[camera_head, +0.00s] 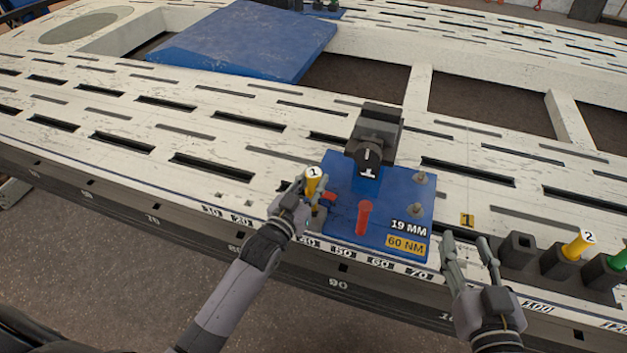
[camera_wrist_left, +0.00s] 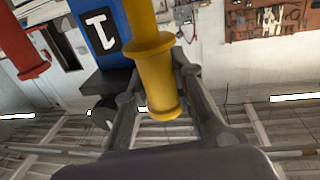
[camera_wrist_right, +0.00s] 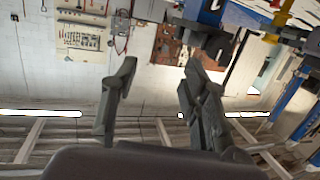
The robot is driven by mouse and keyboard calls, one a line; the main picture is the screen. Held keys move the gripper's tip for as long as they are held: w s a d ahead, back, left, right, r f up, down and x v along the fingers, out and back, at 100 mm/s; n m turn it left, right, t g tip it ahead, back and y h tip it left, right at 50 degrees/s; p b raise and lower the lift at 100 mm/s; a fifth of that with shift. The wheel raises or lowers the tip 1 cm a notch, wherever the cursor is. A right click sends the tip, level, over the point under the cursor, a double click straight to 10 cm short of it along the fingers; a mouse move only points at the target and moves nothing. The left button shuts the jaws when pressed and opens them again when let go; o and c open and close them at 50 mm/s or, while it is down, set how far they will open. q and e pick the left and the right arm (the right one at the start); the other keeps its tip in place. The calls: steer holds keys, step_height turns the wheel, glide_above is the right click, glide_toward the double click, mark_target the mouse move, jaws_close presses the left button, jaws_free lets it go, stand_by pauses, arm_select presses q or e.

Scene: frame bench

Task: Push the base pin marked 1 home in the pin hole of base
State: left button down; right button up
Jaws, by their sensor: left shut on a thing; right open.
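The yellow base pin marked 1 (camera_head: 313,181) stands at the left edge of the blue base (camera_head: 390,215). My left gripper (camera_head: 303,199) is shut on this pin, and its fingers hide the pin's lower part and the pin hole. In the left wrist view the yellow pin (camera_wrist_left: 156,75) shows between the fingers (camera_wrist_left: 160,105). I cannot tell how deep the pin sits. My right gripper (camera_head: 470,250) is open and empty, to the right of the base near the bench's front edge. Its spread fingers also show in the right wrist view (camera_wrist_right: 150,90).
On the base stand a dark clamp head marked 1 (camera_head: 375,135), a red lever (camera_head: 364,217) and small metal studs (camera_head: 420,178). At the right, dark holders (camera_head: 520,250) stand in a row; one holds a yellow pin marked 2 (camera_head: 576,246), another a green pin (camera_head: 619,260).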

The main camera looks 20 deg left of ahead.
mark_target(311, 195)
steer(key=shift+f, duration=0.1)
stand_by(0.3)
arm_select(q)
steer(key=shift+p, duration=0.3)
arm_select(e)
steer(key=shift+s+d+f+g+h, duration=0.2)
steer(key=shift+f+g, duration=0.2)
steer(key=shift+f, duration=0.2)
steer(key=shift+s+d+f+g+h, duration=0.1)
steer(key=shift+s+f+g, duration=0.05)
steer(key=shift+f+g, duration=0.35)
arm_select(q)
steer(key=shift+f+b, duration=0.45)
steer(key=shift+f, duration=0.35)
arm_select(e)
steer(key=r+t, duration=0.2)
steer(key=r, duration=0.1)
steer(key=w+a+r+t, duration=0.1)
steer(key=shift+r+y, duration=0.25)
steer(key=shift+y, duration=0.15)
arm_select(q)
steer(key=shift+f, duration=0.25)
arm_select(e)
steer(key=shift+a+r+t, duration=0.1)
steer(key=shift+r+t, duration=0.2)
steer(key=shift+r, duration=0.3)
